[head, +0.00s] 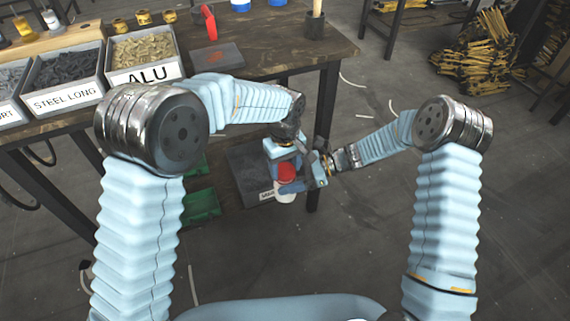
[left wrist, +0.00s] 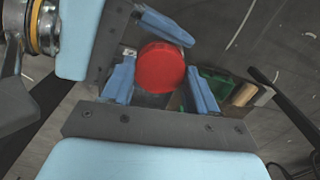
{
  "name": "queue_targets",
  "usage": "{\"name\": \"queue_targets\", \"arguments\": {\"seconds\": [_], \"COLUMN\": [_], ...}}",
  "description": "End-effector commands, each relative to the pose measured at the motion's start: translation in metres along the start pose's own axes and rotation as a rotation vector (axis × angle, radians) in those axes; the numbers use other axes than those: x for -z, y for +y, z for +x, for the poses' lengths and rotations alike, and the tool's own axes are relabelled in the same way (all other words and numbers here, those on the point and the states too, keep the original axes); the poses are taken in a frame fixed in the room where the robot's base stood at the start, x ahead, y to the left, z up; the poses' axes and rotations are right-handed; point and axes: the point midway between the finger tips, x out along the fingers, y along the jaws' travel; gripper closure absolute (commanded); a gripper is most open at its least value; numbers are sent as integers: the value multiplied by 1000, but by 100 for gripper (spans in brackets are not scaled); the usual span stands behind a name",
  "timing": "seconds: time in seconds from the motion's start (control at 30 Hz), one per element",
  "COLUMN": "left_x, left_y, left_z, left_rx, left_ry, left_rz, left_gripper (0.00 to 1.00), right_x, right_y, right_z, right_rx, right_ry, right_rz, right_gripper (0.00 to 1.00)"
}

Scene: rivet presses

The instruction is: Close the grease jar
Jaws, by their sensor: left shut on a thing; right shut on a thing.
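The grease jar (head: 284,197) is white and hangs in the air beside the workbench, low in the middle of the head view. Its red lid (head: 287,172) shows right above it; the lid also fills the middle of the left wrist view (left wrist: 160,67). My left gripper (head: 284,160) comes from above with its blue fingers on either side of the lid, shut on it. My right gripper (head: 291,186) reaches in from the right, shut on the jar's body. The fingers hide the seam, so I cannot tell whether the lid is seated.
The workbench (head: 268,52) stands at the upper left, with an ALU bin (head: 146,73) and a STEEL LONG bin (head: 66,100). Green boxes (head: 201,204) and a dark bin (head: 247,165) sit below the bench.

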Motion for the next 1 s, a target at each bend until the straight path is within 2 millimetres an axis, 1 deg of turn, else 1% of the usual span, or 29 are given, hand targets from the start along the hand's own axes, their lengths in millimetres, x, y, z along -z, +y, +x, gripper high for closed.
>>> {"name": "queue_targets", "arguments": {"seconds": [0.17,0.2,0.27,0.37,0.4,0.5,0.6,0.87,0.9,0.97,1.0], "left_x": [0,0,0,0,1,0,0,0,0,0,0], "left_y": [0,0,0,0,-1,-1,0,0,0,0,0], "left_z": [4,4,4,4,4,4,4,3,3,3,4], "left_rx": [1,1,0,0,0,0,0,0,0,0,0], "left_ry": [-1,0,-1,-2,-2,-1,-1,0,0,0,0], "left_rz": [0,1,30,195,280,465,558,569,569,569,568], "left_gripper": [69,69,69,69,69,69,69,69,37,28,22], "right_x": [-1,-1,-1,-1,0,0,0,0,0,0,0], "right_y": [0,0,0,0,0,0,0,0,0,0,0], "right_z": [0,0,0,0,0,0,0,0,0,0,0], "right_rx": [0,0,0,0,0,0,0,0,0,0,0], "right_ry": [-1,-1,-1,-1,-1,-1,-1,0,0,0,-1], "right_rz": [-1,-1,-1,-1,-1,-1,-1,0,0,0,0], "right_gripper": [94,100,100,100,100,100,100,100,100,100,100]}}
